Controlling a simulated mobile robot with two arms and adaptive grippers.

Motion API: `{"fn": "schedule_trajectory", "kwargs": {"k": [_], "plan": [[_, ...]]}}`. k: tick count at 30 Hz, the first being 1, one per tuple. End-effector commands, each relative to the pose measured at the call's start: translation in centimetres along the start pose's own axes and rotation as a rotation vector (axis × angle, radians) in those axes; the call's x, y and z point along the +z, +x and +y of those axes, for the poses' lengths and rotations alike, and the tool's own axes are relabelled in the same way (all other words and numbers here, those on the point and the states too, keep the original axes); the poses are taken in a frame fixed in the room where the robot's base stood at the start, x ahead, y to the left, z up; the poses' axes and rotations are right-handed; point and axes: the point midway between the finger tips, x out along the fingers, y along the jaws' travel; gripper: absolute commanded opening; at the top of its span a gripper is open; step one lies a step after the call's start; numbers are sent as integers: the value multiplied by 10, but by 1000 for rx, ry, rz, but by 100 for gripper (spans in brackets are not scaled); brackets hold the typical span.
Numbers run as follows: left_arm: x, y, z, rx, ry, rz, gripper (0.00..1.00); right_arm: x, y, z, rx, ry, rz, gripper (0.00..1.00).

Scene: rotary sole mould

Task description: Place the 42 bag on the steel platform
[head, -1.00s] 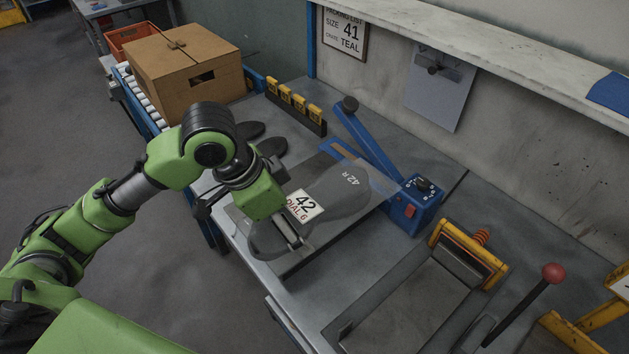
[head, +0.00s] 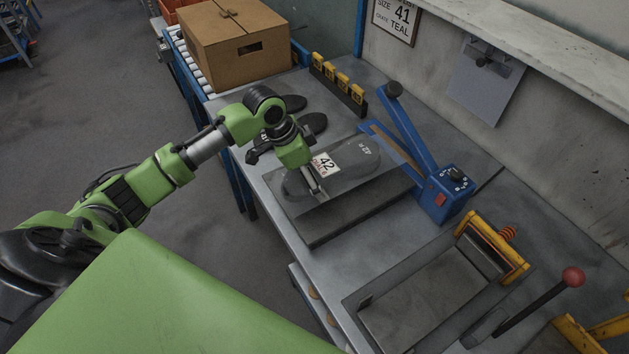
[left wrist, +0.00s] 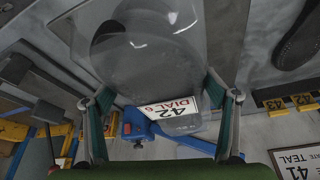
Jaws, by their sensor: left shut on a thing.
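The 42 bag (head: 358,155) is a clear flat bag with a grey sole inside and a white label reading 42. My left gripper (head: 321,196) is shut on its near edge, beside the label. The left wrist view shows the bag (left wrist: 150,60) between the two fingers of that gripper (left wrist: 160,100). The bag lies over a flat grey steel platform (head: 345,222) in front of the blue sealer (head: 445,195). Whether the bag touches the platform or hangs just above it, I cannot tell. My right gripper is not in view.
A cardboard box (head: 235,45) stands on rollers at the back left. Dark soles (head: 305,122) lie left of a yellow-tagged rack (head: 338,85). A yellow-framed press (head: 490,250) and a red-knobbed lever (head: 573,277) are at the front right.

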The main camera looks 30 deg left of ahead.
Motion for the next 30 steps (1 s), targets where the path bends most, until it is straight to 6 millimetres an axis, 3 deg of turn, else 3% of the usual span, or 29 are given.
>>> {"fn": "schedule_trajectory", "kwargs": {"k": [6,16,17,18,19,30], "plan": [[10,23,0,0,-1,0,44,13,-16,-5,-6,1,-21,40],[11,27,0,-2,1,2,43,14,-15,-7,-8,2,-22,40],[13,29,0,-1,0,-2,81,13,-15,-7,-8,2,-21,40],[13,28,0,-1,0,-2,92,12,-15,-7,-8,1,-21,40],[13,28,0,-1,0,-2,96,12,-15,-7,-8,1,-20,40],[12,26,0,-1,0,-2,96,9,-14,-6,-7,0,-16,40]]}}
